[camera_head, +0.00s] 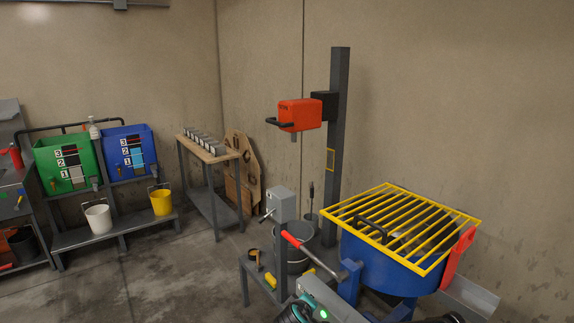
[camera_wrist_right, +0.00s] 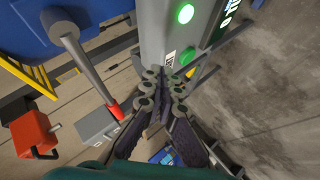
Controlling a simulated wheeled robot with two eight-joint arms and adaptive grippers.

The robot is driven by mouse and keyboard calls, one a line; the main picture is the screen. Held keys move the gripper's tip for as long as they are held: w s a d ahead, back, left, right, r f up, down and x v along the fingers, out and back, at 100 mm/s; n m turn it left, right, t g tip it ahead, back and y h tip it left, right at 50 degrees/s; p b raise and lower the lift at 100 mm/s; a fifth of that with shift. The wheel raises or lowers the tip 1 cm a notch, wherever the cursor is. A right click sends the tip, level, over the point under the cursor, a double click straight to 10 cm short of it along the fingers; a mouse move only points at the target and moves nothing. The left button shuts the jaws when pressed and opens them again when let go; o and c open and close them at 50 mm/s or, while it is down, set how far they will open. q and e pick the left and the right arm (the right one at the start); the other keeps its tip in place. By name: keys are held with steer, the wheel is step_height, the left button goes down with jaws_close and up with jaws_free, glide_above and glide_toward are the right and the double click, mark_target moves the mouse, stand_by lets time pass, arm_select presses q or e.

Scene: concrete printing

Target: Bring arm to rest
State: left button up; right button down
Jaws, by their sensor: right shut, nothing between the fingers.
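My right gripper (camera_wrist_right: 165,80) is in the middle of the right wrist view, with its dark fingers together and nothing seen between them. It is in front of a grey control box (camera_wrist_right: 165,25) with a lit green button (camera_wrist_right: 185,14); I cannot tell whether it touches the box. In the head view the same control box (camera_head: 332,299) is at the bottom centre, and part of my right gripper or wrist shows at its left, cut by the frame edge. My left gripper is not in view.
A blue mixer drum (camera_head: 375,262) with a yellow grid (camera_head: 400,222) stands at the right. A red-handled lever (camera_head: 300,245), a grey bucket (camera_head: 291,250) and an orange drill head (camera_head: 300,114) on a post are near it. Clear floor (camera_head: 165,275) lies at the left.

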steer(key=s+d+r+m+g, duration=0.2)
steer(key=s+d+r+m, duration=0.1)
steer(key=s+d+r, duration=0.5)
steer(key=s+d+m+g+y, duration=0.1)
steer(key=s+m, duration=0.4)
steer(key=s, duration=2)
steer(key=shift+s+d+g+y, duration=0.35)
steer(key=shift+d+y, duration=0.55)
steer(key=shift+y, duration=0.2)
